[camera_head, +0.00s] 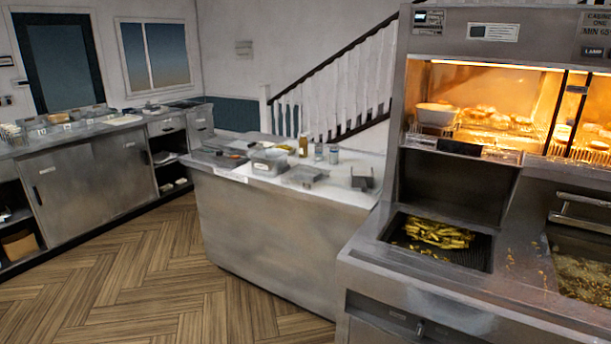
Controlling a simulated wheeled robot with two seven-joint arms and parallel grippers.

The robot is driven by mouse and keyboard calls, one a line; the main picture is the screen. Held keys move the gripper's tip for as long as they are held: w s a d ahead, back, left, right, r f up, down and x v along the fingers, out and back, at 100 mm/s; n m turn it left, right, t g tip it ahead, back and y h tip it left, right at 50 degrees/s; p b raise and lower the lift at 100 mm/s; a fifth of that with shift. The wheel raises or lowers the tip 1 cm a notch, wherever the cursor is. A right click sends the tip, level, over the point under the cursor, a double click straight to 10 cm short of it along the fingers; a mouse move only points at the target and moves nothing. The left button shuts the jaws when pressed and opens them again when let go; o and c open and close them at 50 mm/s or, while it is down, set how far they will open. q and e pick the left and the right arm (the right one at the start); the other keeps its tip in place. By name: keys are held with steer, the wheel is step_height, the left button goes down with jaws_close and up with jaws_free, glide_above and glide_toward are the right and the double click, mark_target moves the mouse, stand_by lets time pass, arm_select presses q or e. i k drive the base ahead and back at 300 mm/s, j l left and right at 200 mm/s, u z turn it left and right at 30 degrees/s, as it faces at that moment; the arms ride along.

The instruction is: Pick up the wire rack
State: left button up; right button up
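Neither of my grippers shows in the head view. A wire rack (531,138) is in the lit warming cabinet at the upper right, with golden fried food and a pale tub on it. Another stretch of wire rack (578,152) shows behind the dark upright to its right, cut off by the picture's edge. I cannot tell which rack the task names. A small grey wire-like tray (304,176) also lies on the middle counter, too small to make out well.
Below the cabinet, a sunken bin (484,262) holds chips. A fryer with brown oil (588,275) and a metal bar (585,222) is at the right edge. The middle counter (330,195) holds tubs and bottles. Wooden floor (130,285) is clear at the left.

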mark_target(319, 174)
steer(key=i+j+u, duration=0.35)
steer(key=i, duration=0.15)
steer(key=i+u, duration=0.35)
steer(key=i, duration=0.15)
steer(key=i+j, duration=0.1)
steer(key=i, duration=0.35)
steer(key=i+j+z, duration=0.1)
steer(key=i, duration=0.35)
steer(key=i+j, duration=0.1)
steer(key=i, duration=0.4)
steer(key=i+j+z, duration=0.1)
steer(key=i, duration=0.35)
